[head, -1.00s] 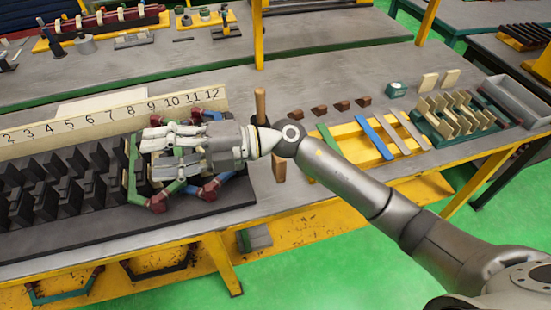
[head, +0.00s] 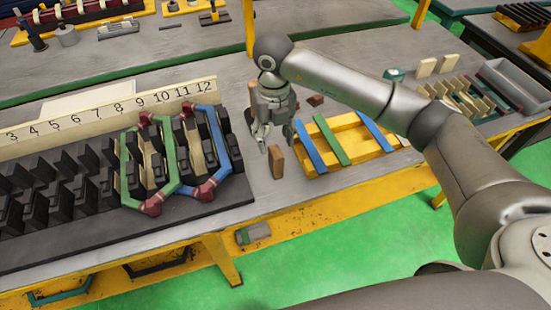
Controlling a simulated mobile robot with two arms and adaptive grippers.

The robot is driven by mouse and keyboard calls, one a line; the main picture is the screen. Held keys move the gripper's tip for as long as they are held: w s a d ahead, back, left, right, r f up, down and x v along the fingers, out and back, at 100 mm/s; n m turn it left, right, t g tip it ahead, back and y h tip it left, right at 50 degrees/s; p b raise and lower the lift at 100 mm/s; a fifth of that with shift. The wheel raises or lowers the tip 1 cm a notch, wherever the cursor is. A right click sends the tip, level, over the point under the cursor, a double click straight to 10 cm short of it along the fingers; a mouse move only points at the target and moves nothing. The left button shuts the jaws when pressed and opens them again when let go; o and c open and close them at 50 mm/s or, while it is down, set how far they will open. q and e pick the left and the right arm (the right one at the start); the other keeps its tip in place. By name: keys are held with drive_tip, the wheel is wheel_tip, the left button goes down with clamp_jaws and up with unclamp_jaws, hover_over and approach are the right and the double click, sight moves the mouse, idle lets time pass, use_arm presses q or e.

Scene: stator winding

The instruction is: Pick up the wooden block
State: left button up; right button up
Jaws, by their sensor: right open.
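The wooden block (head: 277,162), small and brown, stands upright on the grey bench just left of the yellow slatted rack. My right gripper (head: 276,145) points down at the block, its fingers open and spread to either side of the block's top. The fingertips look close to the block, slightly behind or above it; I cannot tell whether they touch it. Nothing shows between the fingers apart from the block's top. My left gripper is not in view.
Left of the block is the black slotted stator (head: 100,190) with a green coil (head: 128,165) and a blue coil (head: 222,140). The yellow rack (head: 345,140) holds blue and green strips close by on the right. The bench's front edge is near the block.

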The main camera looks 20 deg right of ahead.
sight(276, 152)
drive_tip(key=shift+f, duration=0.8)
drive_tip(key=f+p, duration=0.1)
drive_tip(key=f, duration=0.1)
drive_tip(key=f+p, duration=0.1)
drive_tip(key=f, duration=0.1)
drive_tip(key=shift+s+d+p, duration=0.15)
drive_tip(key=shift+s+p, duration=0.1)
drive_tip(key=shift+p, duration=0.1)
drive_tip(key=shift+f, duration=0.7)
clamp_jaws()
